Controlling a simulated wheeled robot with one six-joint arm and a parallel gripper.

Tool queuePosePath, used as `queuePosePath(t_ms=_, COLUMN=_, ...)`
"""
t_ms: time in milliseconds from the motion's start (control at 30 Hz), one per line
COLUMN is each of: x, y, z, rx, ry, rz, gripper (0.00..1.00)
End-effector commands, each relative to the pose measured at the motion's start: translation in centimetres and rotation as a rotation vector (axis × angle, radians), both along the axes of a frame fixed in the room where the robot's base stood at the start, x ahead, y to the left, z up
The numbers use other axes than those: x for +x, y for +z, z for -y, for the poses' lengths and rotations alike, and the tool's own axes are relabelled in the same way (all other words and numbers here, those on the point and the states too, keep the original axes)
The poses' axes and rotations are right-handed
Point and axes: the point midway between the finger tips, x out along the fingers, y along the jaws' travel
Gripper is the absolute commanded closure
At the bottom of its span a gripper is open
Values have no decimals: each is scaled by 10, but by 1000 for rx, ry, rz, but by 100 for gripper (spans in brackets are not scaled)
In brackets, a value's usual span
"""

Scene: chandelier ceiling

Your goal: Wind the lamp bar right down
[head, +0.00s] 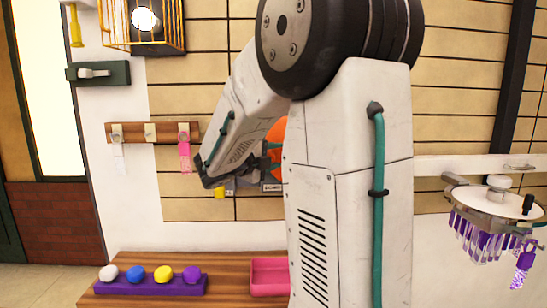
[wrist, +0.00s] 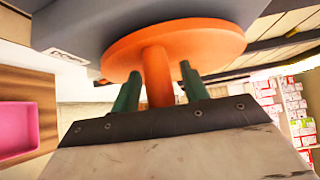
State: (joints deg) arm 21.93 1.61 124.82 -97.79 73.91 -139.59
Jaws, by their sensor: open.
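An orange wheel (head: 278,148) on the back wall is mostly hidden behind my arm in the head view. In the wrist view the orange disc (wrist: 205,43) fills the upper middle, with an orange handle post (wrist: 155,75) standing out from it. My gripper (wrist: 160,74) is open, its two green fingers on either side of the post, with gaps visible beside it. A grey housing (wrist: 75,22) with a small label is behind the disc. At the right of the head view a white bar (head: 450,165) runs along the wall, and a chandelier with purple crystals (head: 485,225) hangs by it.
A wooden table (head: 225,265) below holds a purple rack (head: 150,286) with several coloured balls and a pink tray (head: 268,277). A peg rail (head: 125,132) with tags, a green lever plate (head: 98,74) and a caged lamp (head: 143,25) are on the left.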

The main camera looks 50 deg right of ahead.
Motion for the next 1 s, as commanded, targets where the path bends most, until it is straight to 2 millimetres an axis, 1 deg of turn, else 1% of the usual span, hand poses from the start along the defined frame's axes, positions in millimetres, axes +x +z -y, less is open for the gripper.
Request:
queuePosePath(t_ms=133, x=0, y=0, z=0, rx=0, ry=0, rz=0, gripper=55)
queuePosePath(t_ms=167, x=0, y=0, z=0, rx=0, ry=0, rz=0, gripper=64)
queuePosePath(t_ms=200, x=0, y=0, z=0, rx=0, ry=0, rz=0, gripper=75)
queuePosePath(t_ms=300, x=0, y=0, z=0, rx=0, ry=0, rz=1, gripper=100)
queuePosePath(t_ms=467, x=0, y=-3, z=0, rx=-12, ry=-1, rz=-17, gripper=100)
queuePosePath(t_ms=700, x=-5, y=-30, z=4, rx=-163, ry=1, rz=-200, gripper=100)
queuePosePath(t_ms=833, x=-10, y=-41, z=8, rx=-158, ry=-2, rz=-190, gripper=100)
queuePosePath(t_ms=1000, x=-11, y=-42, z=9, rx=-160, ry=-2, rz=-187, gripper=100)
